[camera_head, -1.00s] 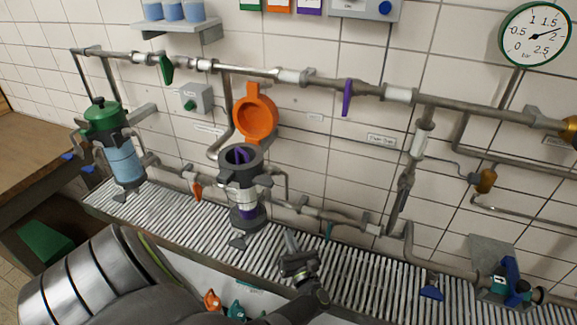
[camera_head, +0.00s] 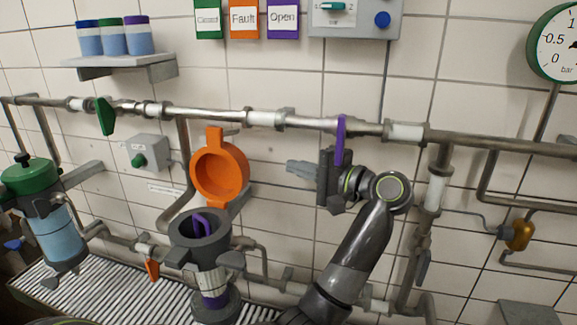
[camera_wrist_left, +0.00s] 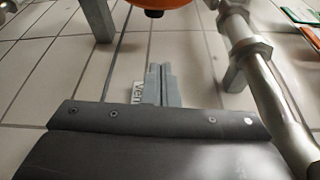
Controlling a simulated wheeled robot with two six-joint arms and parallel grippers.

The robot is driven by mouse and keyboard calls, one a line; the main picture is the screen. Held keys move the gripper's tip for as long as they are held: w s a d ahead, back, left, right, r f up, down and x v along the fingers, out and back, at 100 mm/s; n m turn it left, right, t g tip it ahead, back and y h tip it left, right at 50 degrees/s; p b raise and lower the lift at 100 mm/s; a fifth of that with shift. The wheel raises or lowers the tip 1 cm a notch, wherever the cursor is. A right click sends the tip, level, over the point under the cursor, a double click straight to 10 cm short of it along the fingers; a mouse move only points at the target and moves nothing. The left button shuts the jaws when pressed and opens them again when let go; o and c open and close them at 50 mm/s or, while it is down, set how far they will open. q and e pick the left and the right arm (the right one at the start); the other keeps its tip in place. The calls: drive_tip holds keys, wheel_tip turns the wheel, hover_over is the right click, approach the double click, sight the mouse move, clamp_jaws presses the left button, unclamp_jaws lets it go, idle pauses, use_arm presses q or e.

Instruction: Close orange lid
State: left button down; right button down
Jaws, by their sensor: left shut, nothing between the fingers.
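The orange lid (camera_head: 219,171) is a round ring-like cap with a tab on top. It stands open, tilted up against the wall side, behind and above the dark grey vessel (camera_head: 199,250). The vessel's mouth is uncovered, and a purple piece (camera_head: 202,224) shows inside it. My left gripper (camera_head: 292,168) is to the right of the lid, apart from it, with its fingers pointing left. It is shut and empty. In the left wrist view the shut fingers (camera_wrist_left: 158,78) point toward an orange part (camera_wrist_left: 160,3) at the top edge. My right gripper is not in view.
A horizontal pipe (camera_head: 220,115) with a purple lever (camera_head: 340,140) runs above and close to my gripper. A green-lidded vessel (camera_head: 30,172) stands at left. A grey box with a green knob (camera_head: 145,153) is left of the lid. The wall between lid and gripper is clear.

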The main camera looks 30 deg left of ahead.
sight(266, 157)
use_arm(q)
drive_tip(key=a+p, duration=0.4)
drive_tip(key=a, duration=0.4)
drive_tip(key=shift+a, duration=0.35)
drive_tip(key=s+p, duration=0.1)
drive_tip(key=s+d+p, duration=0.1)
drive_tip(key=s, duration=0.1)
drive_tip(key=shift+s+d+p, duration=0.2)
drive_tip(key=shift+d+p, duration=0.05)
drive_tip(key=shift+p, duration=0.15)
